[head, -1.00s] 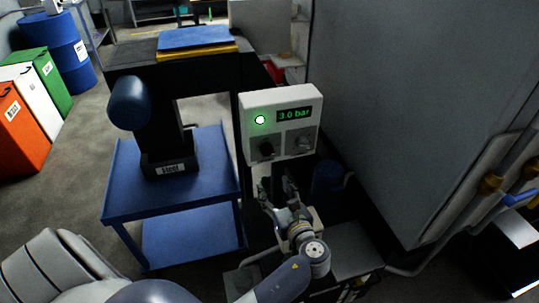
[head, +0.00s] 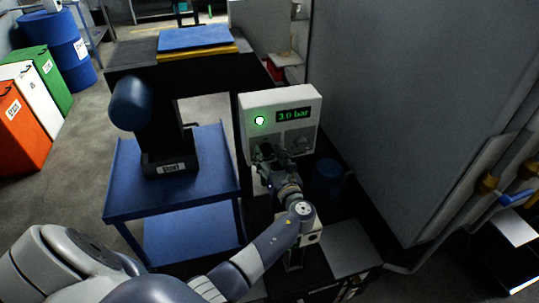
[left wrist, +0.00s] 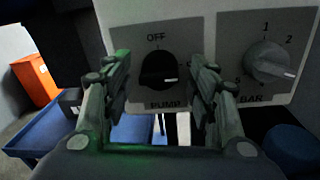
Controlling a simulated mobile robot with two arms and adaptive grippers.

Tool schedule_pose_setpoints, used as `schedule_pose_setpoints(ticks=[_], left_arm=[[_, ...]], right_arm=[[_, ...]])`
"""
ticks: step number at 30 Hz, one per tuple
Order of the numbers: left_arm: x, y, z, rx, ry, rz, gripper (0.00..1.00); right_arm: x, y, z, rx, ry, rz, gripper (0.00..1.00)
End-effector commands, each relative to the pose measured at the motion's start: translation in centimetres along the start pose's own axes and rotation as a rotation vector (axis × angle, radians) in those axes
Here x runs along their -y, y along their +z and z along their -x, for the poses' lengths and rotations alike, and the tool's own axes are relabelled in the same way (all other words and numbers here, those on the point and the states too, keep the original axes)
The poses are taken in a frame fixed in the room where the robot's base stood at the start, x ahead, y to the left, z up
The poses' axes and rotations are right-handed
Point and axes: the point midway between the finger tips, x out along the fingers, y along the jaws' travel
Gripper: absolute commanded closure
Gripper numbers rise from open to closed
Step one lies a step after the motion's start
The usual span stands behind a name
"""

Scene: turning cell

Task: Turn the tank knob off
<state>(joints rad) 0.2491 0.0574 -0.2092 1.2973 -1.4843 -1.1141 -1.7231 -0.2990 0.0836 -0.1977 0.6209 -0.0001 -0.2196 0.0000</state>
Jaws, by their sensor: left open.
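The white control box (head: 283,100) stands at the centre of the head view, with a lit green lamp and a display reading 3.0 bar. In the left wrist view, a black round knob (left wrist: 158,72) sits on a plate marked OFF above and PUMP below. Its white mark points to the right, away from OFF. A grey knob (left wrist: 268,62) marked BAR sits to its right. No label reading tank is seen. My left gripper (left wrist: 159,68) is open, with one finger on each side of the black knob; I cannot tell whether they touch it. My right gripper is not in view.
A blue cart (head: 122,200) stands left of the box, bearing a dark stand with a blue cylinder. A large grey cabinet wall (head: 410,110) rises close on the right. A small blue container (head: 328,178) stands below the box's right side.

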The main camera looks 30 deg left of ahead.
Motion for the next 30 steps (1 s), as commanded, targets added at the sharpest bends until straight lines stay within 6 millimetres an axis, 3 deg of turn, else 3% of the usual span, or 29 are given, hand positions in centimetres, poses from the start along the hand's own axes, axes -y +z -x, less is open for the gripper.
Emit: schedule_pose_setpoints(ticks=[8, 14, 30], left_arm=[[-0.02, 0.01, -0.17, 0.000, 0.001, 0.001, 0.47], [-0.02, 0.00, -0.15, 0.000, 0.001, 0.001, 0.91], [0.01, -0.07, -0.12, -0.007, -0.001, 0.120, 0.91]], right_arm=[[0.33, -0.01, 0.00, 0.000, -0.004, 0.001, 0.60], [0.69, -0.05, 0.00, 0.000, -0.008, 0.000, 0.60], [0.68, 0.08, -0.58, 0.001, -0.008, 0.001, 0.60]])
